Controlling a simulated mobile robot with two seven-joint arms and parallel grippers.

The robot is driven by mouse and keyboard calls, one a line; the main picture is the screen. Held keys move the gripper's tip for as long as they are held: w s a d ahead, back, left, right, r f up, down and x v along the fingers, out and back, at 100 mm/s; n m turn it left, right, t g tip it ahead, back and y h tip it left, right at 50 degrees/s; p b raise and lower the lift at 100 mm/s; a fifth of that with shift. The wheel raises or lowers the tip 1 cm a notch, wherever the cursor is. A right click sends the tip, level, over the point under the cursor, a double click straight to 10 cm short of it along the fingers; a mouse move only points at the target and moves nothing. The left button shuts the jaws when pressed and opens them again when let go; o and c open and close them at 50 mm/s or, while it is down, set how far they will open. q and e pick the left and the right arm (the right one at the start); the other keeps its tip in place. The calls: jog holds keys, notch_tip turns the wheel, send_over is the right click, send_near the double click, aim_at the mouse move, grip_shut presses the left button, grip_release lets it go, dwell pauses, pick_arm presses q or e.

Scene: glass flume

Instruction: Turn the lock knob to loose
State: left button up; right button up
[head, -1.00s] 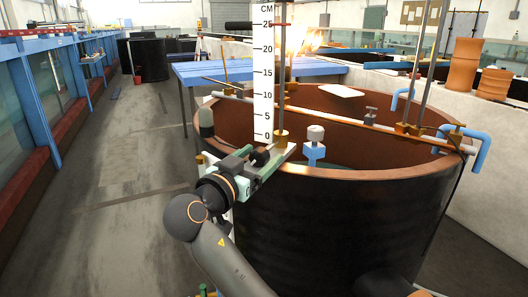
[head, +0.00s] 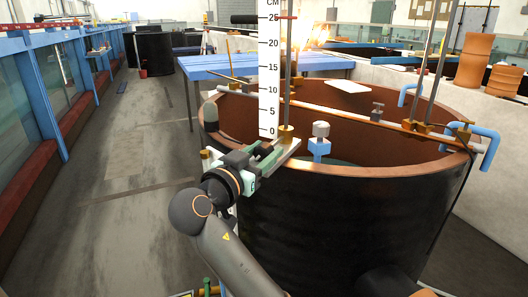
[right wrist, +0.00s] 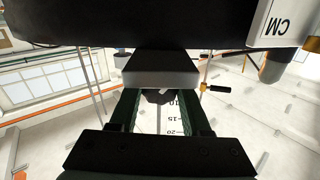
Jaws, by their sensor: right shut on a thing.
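My right gripper (head: 266,157) is at the rim of the big round tank, at the foot of a white centimetre scale (head: 268,85). In the right wrist view its two dark green fingers (right wrist: 158,100) stand on either side of a small black knob (right wrist: 157,96), the lock knob, and are shut on it. In the head view the knob is hidden by the gripper. The knob's bracket (head: 287,150) sits on the rim beside a steel rod (head: 288,75) with a brass foot. I cannot read the knob's turn. My left gripper is not in view.
The dark tank (head: 345,225) has a copper-coloured rim. A rail (head: 350,113) crosses the tank. A blue table (head: 225,67) stands behind, and the floor at left is open.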

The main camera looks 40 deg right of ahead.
grip_shut()
jog(key=shift+n+p, duration=0.35)
jog(key=shift+n, duration=0.35)
jog(key=o, duration=0.9)
grip_release()
